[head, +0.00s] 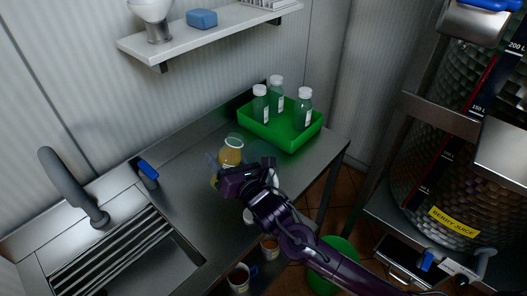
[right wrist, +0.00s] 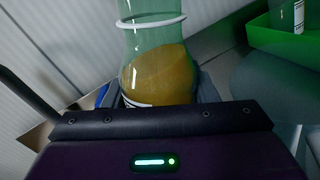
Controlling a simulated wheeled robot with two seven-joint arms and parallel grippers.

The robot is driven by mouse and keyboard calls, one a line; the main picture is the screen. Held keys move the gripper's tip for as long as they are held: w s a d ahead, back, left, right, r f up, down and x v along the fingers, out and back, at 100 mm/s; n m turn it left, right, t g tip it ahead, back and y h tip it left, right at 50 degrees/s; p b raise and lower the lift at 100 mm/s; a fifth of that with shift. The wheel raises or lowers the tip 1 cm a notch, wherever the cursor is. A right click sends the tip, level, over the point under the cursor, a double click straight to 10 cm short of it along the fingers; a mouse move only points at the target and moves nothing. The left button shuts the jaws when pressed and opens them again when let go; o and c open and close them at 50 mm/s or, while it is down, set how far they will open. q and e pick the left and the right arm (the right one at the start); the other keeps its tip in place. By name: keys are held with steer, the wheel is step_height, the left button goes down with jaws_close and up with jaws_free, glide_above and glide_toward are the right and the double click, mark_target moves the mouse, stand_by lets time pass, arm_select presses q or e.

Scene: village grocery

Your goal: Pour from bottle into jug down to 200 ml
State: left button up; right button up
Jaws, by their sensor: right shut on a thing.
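The bottle (head: 231,153) is clear greenish with a pale ring near its top and amber liquid in its lower part. My right gripper (head: 231,173) is shut around its lower body, over the steel counter. In the right wrist view the bottle (right wrist: 155,72) stands between the fingers, with a bit of white label showing low down. Its liquid surface looks slanted there. The bottle's mouth is outside that view. I cannot make out the jug for sure; a faint clear shape beside the bottle is partly hidden by my gripper. My left gripper is not in view.
A green tray (head: 308,136) with several capped bottles stands at the back right of the steel counter (head: 185,190). A sink with a tap (head: 72,190) is at left. A shelf (head: 200,36) hangs above. A berry juice tank (head: 450,150) stands at right.

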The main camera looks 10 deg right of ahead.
mark_target(226, 148)
steer(key=r+m, duration=0.1)
steer(key=d+r+m, duration=0.1)
steer(key=m, duration=0.1)
steer(key=shift+w+r+p, duration=0.15)
steer(key=shift+r+p, duration=0.15)
steer(key=shift+r, duration=0.05)
steer(key=shift+r+m, duration=0.25)
steer(key=shift+m, duration=0.65)
steer(key=shift+a+f+m+t+b, duration=0.15)
steer(key=shift+m+b, duration=0.25)
steer(key=shift+m, duration=0.15)
steer(key=shift+a+f+m+t+b, duration=0.1)
steer(key=shift+a+m+t+b, duration=0.05)
steer(key=shift+m+b, duration=0.35)
steer(key=shift+a+f+m+b, duration=0.1)
steer(key=shift+f+m+b, duration=0.75)
steer(key=shift+f+b, duration=0.8)
steer(key=shift+r, duration=0.3)
steer(key=shift+s+m, duration=0.2)
steer(key=shift+m, duration=0.1)
steer(key=shift+a+r+m, duration=0.1)
steer(key=shift+r+m, duration=0.3)
steer(key=shift+m, duration=0.3)
steer(key=shift+w+d+r+m+p, duration=0.15)
steer(key=shift+d+r+m+p, duration=0.25)
steer(key=shift+m+p, duration=0.15)
